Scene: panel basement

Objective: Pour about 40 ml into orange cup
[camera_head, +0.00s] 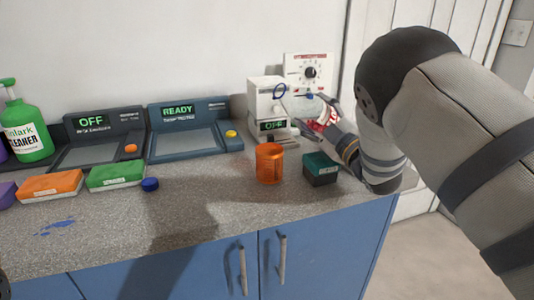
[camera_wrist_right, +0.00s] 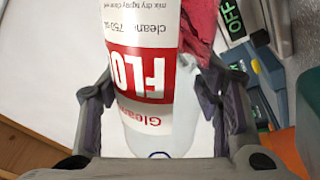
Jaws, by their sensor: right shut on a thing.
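The orange cup (camera_head: 269,163) stands upright on the grey counter, its contents not clear. My right gripper (camera_head: 328,112) is behind and to the right of the cup, above the counter. It is shut on a white bottle with a red label, seen in the right wrist view (camera_wrist_right: 145,75) between the fingers (camera_wrist_right: 160,105). In the head view only part of the bottle's red lettering shows clearly. The label text looks upside down in the wrist view, and a blue ring shows near its lower end. No stream of liquid is visible.
A dark teal box (camera_head: 320,169) stands just right of the cup. A white device with an OFF display (camera_head: 273,125) and a dial panel (camera_head: 308,72) stand behind. A READY scale (camera_head: 188,130), sponges, a blue cap (camera_head: 150,184) and a green cleaner bottle (camera_head: 27,130) are left.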

